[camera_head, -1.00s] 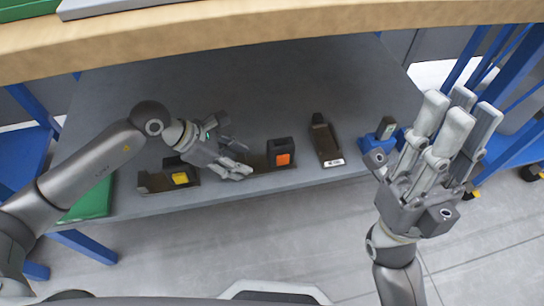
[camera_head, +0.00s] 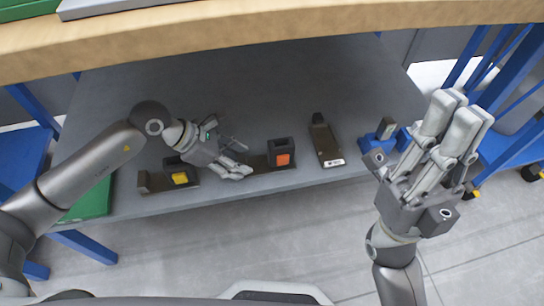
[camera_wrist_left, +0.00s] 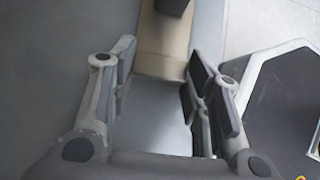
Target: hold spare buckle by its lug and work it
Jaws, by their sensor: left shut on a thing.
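A dark buckle (camera_head: 282,146) with an orange button stands on a dark base on the grey lower shelf. Its flat lug (camera_head: 257,162) reaches left. My left gripper (camera_head: 238,172) is low over the shelf, shut on this lug. In the left wrist view, my left gripper (camera_wrist_left: 158,85) has a pale beige part (camera_wrist_left: 163,52) between its fingertips, and the fingers stand apart by its width. A similar dark buckle with a yellow button (camera_head: 180,178) stands left of my left gripper. My right gripper (camera_head: 460,108) is raised at the right, empty, its fingers drawn together.
A dark holder (camera_head: 325,143) with a white label lies right of the orange-button buckle. A blue device (camera_head: 380,140) stands beyond it near my right gripper. A wooden tabletop (camera_head: 270,38) overhangs the shelf. A green item (camera_head: 92,203) lies at the left edge.

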